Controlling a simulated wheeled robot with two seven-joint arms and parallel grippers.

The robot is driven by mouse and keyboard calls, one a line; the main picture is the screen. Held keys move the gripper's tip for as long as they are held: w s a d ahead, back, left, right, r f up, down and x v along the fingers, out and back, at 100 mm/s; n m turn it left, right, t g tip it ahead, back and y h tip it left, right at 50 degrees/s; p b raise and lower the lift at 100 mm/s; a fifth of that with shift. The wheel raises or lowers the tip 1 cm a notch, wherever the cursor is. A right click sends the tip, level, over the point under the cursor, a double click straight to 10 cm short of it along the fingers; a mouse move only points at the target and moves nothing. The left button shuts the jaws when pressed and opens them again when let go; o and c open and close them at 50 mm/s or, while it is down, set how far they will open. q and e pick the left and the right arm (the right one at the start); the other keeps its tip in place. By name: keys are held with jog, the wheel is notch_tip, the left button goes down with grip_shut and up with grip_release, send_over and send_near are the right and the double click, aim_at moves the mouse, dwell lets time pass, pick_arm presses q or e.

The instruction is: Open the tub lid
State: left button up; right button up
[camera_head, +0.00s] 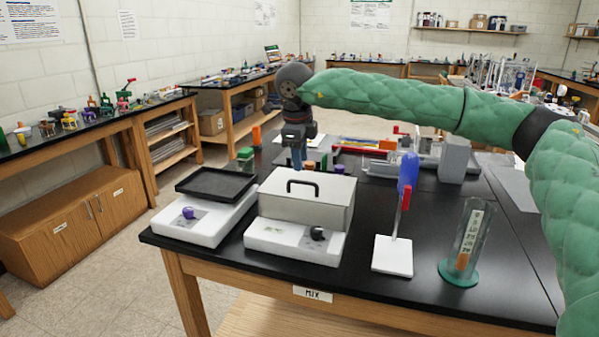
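The tub (300,212) is a pale grey box on a white base with a dark knob, near the front of the black table. Its flat lid (331,188) lies on top, with a black arched handle (303,183). My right gripper (297,167) points down above the far side of the lid, behind the handle in the picture. It appears apart from the handle. Its fingertips are small and dark bluish, and I cannot tell whether they are open or shut. My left gripper is not in view.
A white device with a black tray (216,184) stands left of the tub. To the right are a white stand with a blue and red upright (404,190) and a glass cylinder (468,240). Small coloured blocks (312,162) sit behind the tub.

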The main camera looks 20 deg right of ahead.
aim_at(301, 182)
jog(key=f, duration=0.2)
jog(key=w+f, duration=0.1)
jog(key=f, duration=0.1)
jog(key=shift+d+p, duration=0.25)
jog(key=shift+p, duration=0.15)
jog(key=shift+f, duration=0.7)
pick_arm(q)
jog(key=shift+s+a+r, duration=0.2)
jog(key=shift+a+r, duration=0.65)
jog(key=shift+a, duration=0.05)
pick_arm(e)
jog(key=shift+w+f, duration=0.15)
jog(key=shift+f, duration=0.2)
grip_shut()
